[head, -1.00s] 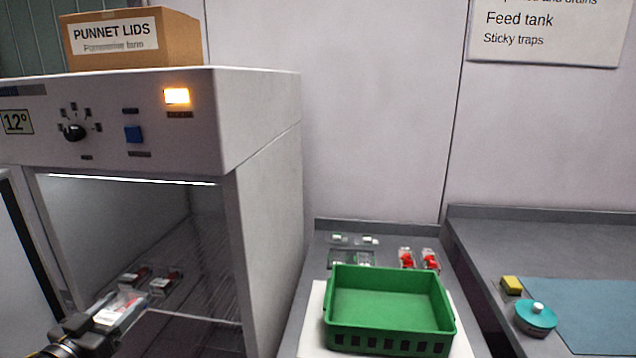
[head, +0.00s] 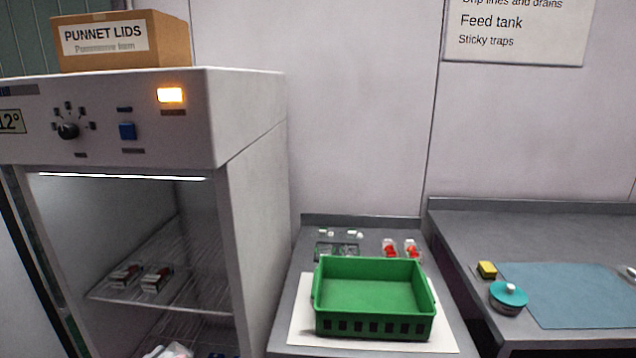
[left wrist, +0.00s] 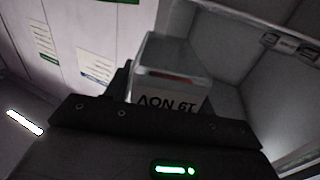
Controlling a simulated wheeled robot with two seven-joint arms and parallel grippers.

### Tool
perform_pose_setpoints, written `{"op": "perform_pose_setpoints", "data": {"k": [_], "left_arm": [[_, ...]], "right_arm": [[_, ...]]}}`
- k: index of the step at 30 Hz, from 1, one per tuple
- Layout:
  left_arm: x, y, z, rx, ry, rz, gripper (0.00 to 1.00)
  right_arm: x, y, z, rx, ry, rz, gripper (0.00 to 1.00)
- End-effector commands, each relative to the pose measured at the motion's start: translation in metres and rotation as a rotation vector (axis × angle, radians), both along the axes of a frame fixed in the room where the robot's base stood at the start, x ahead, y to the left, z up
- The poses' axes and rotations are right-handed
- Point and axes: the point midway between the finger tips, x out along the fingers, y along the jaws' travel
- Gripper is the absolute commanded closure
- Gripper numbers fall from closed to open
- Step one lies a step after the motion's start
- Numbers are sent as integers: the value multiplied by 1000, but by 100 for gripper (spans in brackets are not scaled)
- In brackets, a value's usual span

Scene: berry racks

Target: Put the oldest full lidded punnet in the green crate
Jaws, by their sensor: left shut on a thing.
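My left gripper (left wrist: 168,95) is shut on a clear lidded punnet (left wrist: 172,58) in the left wrist view. Its white label is upside down and appears to read 19 NOV; some red shows inside. My left gripper is not clearly seen in the head view. Two labelled punnets (head: 125,275) (head: 157,279) sit on the wire shelf of the open cabinet. A pale item (head: 168,351) shows at the bottom edge; I cannot tell whether it is the held punnet. The green crate (head: 374,326) looks empty on the counter. My right gripper is not in view.
The cabinet's right wall (head: 255,200) stands between its inside and the crate. Behind the crate are two red-filled punnets (head: 390,248) and several others (head: 340,247). A teal-lidded pot (head: 508,295), yellow block (head: 487,270) and blue mat (head: 580,295) lie on the right counter.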

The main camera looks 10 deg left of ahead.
Motion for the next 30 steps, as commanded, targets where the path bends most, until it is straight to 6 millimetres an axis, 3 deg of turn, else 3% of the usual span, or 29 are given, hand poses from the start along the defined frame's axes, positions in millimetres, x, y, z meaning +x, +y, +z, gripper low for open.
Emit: {"op": "perform_pose_setpoints", "data": {"k": [3, 6, 10, 19, 24, 30], "left_arm": [[-3, -51, -5, -6, -5, -89, 71], [-4, -85, -2, -4, -8, -146, 71], [-1, -109, 8, -1, -8, -174, 71], [6, -105, 10, 0, 0, -137, 71], [19, -89, 19, -14, -3, 55, 71], [26, -90, 26, -16, 2, 234, 71]], "right_arm": [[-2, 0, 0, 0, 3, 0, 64], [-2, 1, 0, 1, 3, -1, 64], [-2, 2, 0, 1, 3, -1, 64], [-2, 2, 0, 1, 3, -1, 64], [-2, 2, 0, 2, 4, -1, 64], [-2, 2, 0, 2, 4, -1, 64]]}}
